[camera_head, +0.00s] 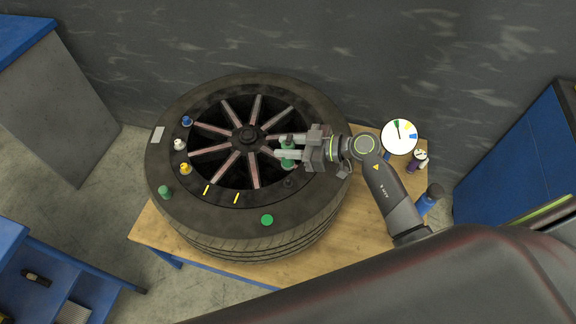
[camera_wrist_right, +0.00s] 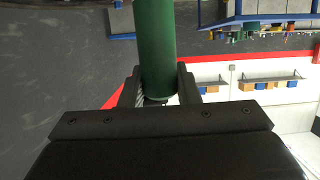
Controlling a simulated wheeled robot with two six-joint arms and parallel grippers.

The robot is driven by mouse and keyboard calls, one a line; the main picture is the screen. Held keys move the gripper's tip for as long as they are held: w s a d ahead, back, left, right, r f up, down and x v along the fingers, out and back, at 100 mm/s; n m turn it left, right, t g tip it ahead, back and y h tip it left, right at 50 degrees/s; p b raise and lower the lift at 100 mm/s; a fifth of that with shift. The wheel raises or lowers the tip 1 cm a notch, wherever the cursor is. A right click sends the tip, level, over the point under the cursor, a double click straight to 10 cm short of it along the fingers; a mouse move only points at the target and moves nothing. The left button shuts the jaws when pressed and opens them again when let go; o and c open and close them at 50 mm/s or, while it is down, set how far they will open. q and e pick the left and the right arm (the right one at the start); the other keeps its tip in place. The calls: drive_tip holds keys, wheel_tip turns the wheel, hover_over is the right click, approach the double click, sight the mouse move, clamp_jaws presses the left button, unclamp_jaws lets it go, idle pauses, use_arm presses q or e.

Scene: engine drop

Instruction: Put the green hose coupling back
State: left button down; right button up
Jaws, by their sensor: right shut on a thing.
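The green hose coupling (camera_head: 288,158) is an upright green cylinder over the right part of the wheel's spokes. My right gripper (camera_head: 284,147) is shut on it, with the arm coming in from the right. In the right wrist view the green coupling (camera_wrist_right: 155,45) stands between the two fingers. Its lower end is partly hidden by the gripper, and I cannot tell whether it touches anything beneath. A flat green disc (camera_head: 267,220) is on the tyre's front sidewall. A smaller green fitting (camera_head: 165,192) is at the tyre's left front. My left gripper is not in view.
The large tyre (camera_head: 300,215) lies flat on a wooden table (camera_head: 375,245). Blue (camera_head: 187,121), white (camera_head: 179,144) and yellow (camera_head: 185,168) fittings stand along its left inner rim. A white dial (camera_head: 399,137) and small bottles (camera_head: 418,160) stand to the right.

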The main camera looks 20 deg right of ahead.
sight(288, 165)
wheel_tip(288, 165, down, 8)
drive_tip(key=shift+r+b, duration=0.1)
drive_tip(key=shift+b, duration=0.3)
drive_tip(key=shift+f+p, duration=0.2)
drive_tip(key=shift+p, duration=0.15)
drive_tip(key=shift+f, duration=0.65)
drive_tip(key=shift+f, duration=0.1)
drive_tip(key=shift+f, duration=0.15)
drive_tip(key=o, duration=1)
